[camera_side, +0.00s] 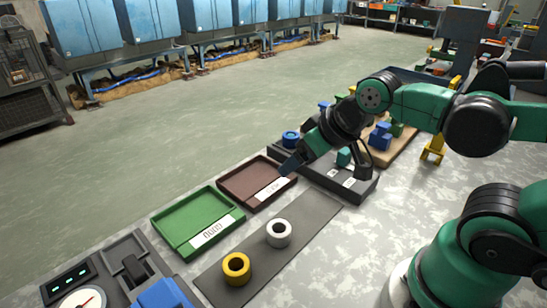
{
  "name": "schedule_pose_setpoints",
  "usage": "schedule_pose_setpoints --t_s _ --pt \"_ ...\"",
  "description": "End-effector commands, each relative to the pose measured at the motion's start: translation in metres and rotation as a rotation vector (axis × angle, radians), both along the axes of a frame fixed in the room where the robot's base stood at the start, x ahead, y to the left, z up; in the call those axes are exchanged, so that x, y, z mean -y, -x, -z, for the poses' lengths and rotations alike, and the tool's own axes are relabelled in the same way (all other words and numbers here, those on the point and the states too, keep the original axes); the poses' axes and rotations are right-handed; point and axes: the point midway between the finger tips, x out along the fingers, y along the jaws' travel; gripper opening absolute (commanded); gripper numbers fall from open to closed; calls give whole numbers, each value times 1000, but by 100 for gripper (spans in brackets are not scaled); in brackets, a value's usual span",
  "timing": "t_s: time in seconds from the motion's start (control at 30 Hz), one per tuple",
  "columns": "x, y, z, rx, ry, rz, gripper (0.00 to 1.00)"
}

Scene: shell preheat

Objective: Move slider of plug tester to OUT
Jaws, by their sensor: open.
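A dark grey box (352,187) with small white labels sits right of the brown tray; it looks like the plug tester, but I cannot read its labels. A small teal block (343,156) stands on its top and looks like the slider; which end it is at I cannot tell. My gripper (327,164) is open above the box, pointing down, with one finger to each side of the teal block in the picture. Whether a finger touches the block is not clear. My gripper and wrist hide the back of the box.
A brown tray (233,181) and a green tray (168,216), both labelled, lie to the left. A yellow ring (236,283) and a white ring (291,233) stand on a grey mat (316,211). A device with a gauge (82,301) is front left. Blue parts (380,138) stand behind.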

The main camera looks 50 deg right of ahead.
Motion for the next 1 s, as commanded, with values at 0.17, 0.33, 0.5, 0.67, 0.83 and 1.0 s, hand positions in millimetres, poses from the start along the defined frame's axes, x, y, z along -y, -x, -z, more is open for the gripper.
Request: schedule_pose_setpoints --t_s 0.17,0.33,0.5,0.67,0.83,1.0 --pt "0 0 0 0 0 0 74" --pt "10 -4 -2 -37 19 11 74" --pt "53 -18 -4 -190 71 36 74" --pt "108 -27 5 -377 83 39 74" --pt "159 -25 22 -532 45 25 74" --pt "185 -19 35 -607 8 6 74"
